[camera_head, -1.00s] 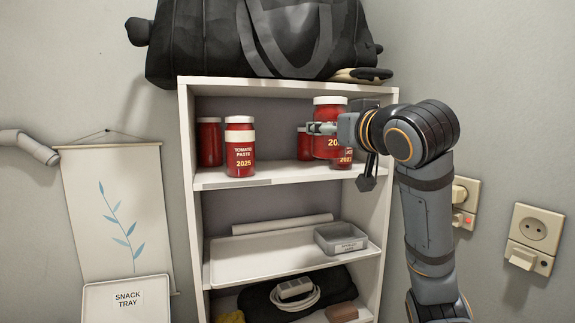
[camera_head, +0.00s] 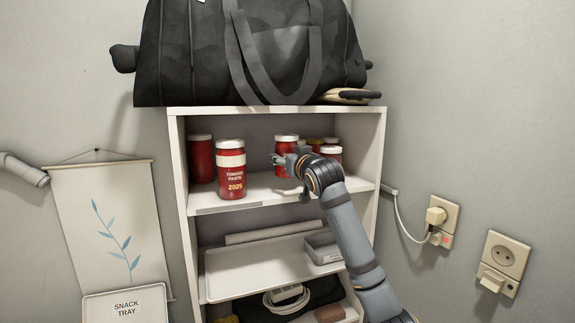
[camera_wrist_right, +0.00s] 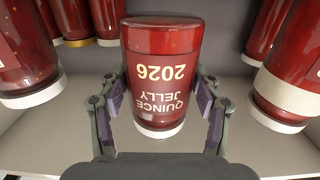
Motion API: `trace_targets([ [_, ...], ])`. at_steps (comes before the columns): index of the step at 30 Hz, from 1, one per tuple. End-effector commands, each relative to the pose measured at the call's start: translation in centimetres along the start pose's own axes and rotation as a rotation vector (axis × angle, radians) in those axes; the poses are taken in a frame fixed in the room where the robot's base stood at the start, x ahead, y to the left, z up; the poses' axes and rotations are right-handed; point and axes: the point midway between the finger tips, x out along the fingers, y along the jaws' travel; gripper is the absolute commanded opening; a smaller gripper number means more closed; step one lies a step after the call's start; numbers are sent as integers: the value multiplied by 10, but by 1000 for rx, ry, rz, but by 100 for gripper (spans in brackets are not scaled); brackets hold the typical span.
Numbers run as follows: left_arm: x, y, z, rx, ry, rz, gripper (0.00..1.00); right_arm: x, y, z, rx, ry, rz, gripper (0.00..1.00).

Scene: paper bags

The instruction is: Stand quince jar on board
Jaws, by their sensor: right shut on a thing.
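The quince jar (camera_wrist_right: 160,75) is red with a white lid, and its label reads QUINCE JELLY 2026, upside down in the wrist view. My right gripper (camera_wrist_right: 161,103) is shut on it, one finger on each side. In the head view my right gripper (camera_head: 289,161) holds the quince jar (camera_head: 286,146) upright over the upper shelf (camera_head: 262,186), between the tomato paste jar and other jars. I cannot tell whether its base touches the shelf. No separate board stands out clearly. My left gripper is not in view.
The tomato paste jar (camera_head: 231,175) stands left, with a red jar (camera_head: 200,160) behind it. Several jars (camera_head: 330,152) stand at the right. Below are a white tray (camera_head: 250,268) and grey bin (camera_head: 323,247). A black bag (camera_head: 180,55) sits on top.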

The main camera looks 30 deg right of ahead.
Motion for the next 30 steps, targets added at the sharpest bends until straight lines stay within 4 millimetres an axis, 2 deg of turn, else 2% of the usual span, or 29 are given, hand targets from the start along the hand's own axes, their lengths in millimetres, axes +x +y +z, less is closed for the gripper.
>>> trace_targets([
  [8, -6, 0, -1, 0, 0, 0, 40, -1, 0, 10, -1, 4, 0, 32],
  [12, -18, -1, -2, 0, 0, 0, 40, -1, 0, 32, -4, 0, -1, 32],
  [15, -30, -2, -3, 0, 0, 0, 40, 2, 0, 35, -1, 4, -1, 32],
  [26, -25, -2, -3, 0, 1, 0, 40, 3, 0, 44, 0, 6, -1, 32],
  [27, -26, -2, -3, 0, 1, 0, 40, 4, 0, 45, 1, 1, -1, 69],
  [30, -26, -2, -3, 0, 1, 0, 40, 4, 0, 45, 1, 1, -1, 82],
])
